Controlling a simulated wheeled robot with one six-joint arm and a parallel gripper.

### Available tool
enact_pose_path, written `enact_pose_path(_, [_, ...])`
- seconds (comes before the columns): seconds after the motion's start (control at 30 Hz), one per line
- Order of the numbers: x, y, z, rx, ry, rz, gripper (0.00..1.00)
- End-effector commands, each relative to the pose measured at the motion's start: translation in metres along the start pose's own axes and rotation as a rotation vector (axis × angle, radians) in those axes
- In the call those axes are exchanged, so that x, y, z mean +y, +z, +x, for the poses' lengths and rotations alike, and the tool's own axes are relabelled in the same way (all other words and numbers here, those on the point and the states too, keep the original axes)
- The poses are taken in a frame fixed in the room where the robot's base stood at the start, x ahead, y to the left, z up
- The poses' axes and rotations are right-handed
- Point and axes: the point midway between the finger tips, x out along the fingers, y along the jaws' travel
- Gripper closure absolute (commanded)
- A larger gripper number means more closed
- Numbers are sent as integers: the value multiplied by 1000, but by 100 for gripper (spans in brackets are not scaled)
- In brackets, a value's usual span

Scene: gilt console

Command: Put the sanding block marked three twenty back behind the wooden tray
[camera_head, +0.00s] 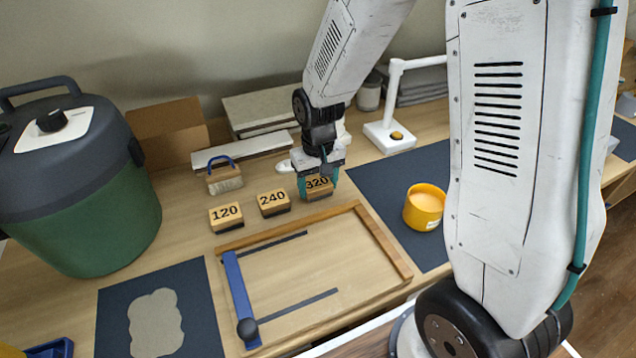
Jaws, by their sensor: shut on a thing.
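The sanding block marked 320 (318,184) is between the teal fingers of my gripper (318,186), which is shut on it. It is behind the back rail of the wooden tray (288,229), near that rail's right end. I cannot tell whether the block touches the table or hangs just above it. To its left, the block marked 240 (273,203) and the block marked 120 (225,217) stand in a slanting row behind the same rail. The gripper hides part of the 320 block's sides.
A blue bar with a knob (240,295) lies along the tray's left side. A yellow cup (425,207) stands on a dark mat (385,185) at right. A green vacuum (80,190) fills the left.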

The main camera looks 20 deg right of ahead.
Motion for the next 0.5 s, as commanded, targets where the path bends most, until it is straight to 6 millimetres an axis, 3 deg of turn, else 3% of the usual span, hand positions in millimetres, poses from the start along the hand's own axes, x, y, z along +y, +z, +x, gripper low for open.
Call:
enact_pose_path(0.17, [0, 0, 3, -1, 0, 0, 64])
enact_pose_path(0.2, [0, 0, 3, 0, 0, 0, 30])
enact_pose_path(0.27, [0, 0, 3, 0, 0, 0, 17])
enact_pose_path(0.5, [0, 0, 3, 0, 0, 0, 17])
